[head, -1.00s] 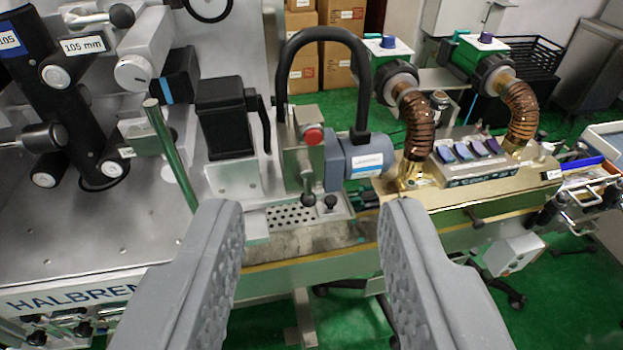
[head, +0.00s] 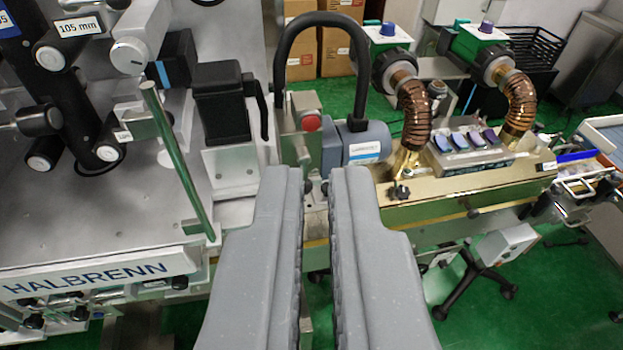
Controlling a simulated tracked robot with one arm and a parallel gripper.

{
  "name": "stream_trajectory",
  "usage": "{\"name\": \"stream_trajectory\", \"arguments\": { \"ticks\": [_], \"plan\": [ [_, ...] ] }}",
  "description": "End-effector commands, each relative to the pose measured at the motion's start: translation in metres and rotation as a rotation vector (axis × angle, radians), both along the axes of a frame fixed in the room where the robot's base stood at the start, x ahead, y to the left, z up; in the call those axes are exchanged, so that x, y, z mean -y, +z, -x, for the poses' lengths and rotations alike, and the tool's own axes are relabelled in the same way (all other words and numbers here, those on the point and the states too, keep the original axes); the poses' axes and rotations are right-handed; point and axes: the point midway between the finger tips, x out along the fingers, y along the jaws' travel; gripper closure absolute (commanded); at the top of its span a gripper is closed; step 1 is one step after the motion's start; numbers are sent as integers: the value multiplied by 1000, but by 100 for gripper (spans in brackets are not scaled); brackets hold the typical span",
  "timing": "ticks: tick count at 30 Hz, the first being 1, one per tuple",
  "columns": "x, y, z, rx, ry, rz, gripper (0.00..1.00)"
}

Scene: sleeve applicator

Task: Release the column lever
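My gripper (head: 316,180) is in the lower middle of the head view. Its two grey fingers are close together, with a narrow gap between them. Behind the fingertips stands a metal column block (head: 297,145) with a red button (head: 311,122). The dark ball end of a short lever (head: 308,186) shows at the left fingertip; the fingers partly hide it, and contact is unclear. Another black lever (head: 262,112) hangs down beside a black box (head: 221,103), left of the column. The frames do not label which is the column lever.
A black arched hose (head: 320,18) rises over the column, and a blue-grey motor (head: 362,142) sits right of it. A green bar (head: 178,160) slants at the left. A brass tunnel (head: 460,190) with coiled brown hoses extends right.

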Motion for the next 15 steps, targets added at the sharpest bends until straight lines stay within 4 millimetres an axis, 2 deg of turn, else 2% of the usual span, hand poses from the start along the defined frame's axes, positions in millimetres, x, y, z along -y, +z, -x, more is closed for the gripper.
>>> {"name": "stream_trajectory", "arguments": {
  "ticks": [5,9,15],
  "plan": [
    [20,7,-25,61,-60,142,100],
    [40,16,-54,137,-114,343,100],
    [57,22,-93,230,-141,656,100]
  ]
}}
